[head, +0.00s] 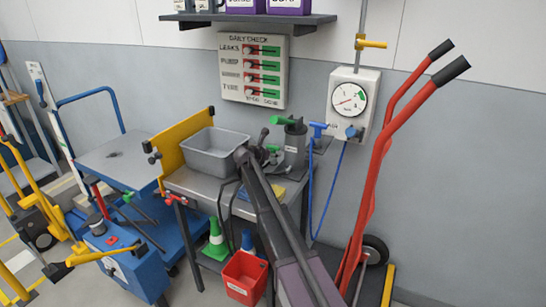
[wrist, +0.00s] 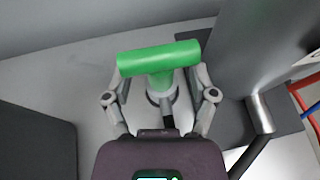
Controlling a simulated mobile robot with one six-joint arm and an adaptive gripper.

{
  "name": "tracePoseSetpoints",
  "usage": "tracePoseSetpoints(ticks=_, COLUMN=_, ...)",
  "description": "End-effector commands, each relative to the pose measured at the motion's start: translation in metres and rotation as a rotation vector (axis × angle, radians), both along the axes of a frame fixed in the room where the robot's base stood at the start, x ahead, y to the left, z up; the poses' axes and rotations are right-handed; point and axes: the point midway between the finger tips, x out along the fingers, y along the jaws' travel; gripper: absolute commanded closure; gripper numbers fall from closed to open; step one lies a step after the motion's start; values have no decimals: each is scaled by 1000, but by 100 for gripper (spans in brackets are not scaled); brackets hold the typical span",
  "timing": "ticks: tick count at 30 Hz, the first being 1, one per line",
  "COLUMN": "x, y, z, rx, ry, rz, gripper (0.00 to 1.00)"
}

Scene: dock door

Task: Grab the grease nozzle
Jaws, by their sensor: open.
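My gripper (wrist: 160,76) is open, with one finger on each side of the stem and the crossbar just beyond the fingertips. Whether either finger touches it cannot be told. In the head view a small green part (head: 272,148) shows beside my gripper (head: 263,146), at the back of the grey bench, partly hidden by my gripper.
A grey cylinder with a green handle (head: 283,120) stands close on the right; its body (wrist: 245,45) fills the wrist view's upper right. A grey bin (head: 215,168) sits on the bench to the left. A blue hose (head: 327,200) hangs at the right, near a red hand truck (head: 379,165).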

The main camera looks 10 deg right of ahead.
Motion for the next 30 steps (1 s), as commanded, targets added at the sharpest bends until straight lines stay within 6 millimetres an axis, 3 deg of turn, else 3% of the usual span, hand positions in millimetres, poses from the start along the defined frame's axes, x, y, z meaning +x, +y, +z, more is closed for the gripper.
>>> tracePoseSetpoints(ticks=20, x=6, y=-7, z=-3, rx=0, ry=0, rz=-1, gripper=26)
tracePoseSetpoints(ticks=21, x=6, y=-7, z=-3, rx=0, ry=0, rz=-1, gripper=29)
tracePoseSetpoints(ticks=28, x=6, y=-7, z=-3, rx=0, ry=0, rz=-1, gripper=97)
tracePoseSetpoints(ticks=30, x=6, y=-7, z=-3, rx=0, ry=0, rz=-1, gripper=100)
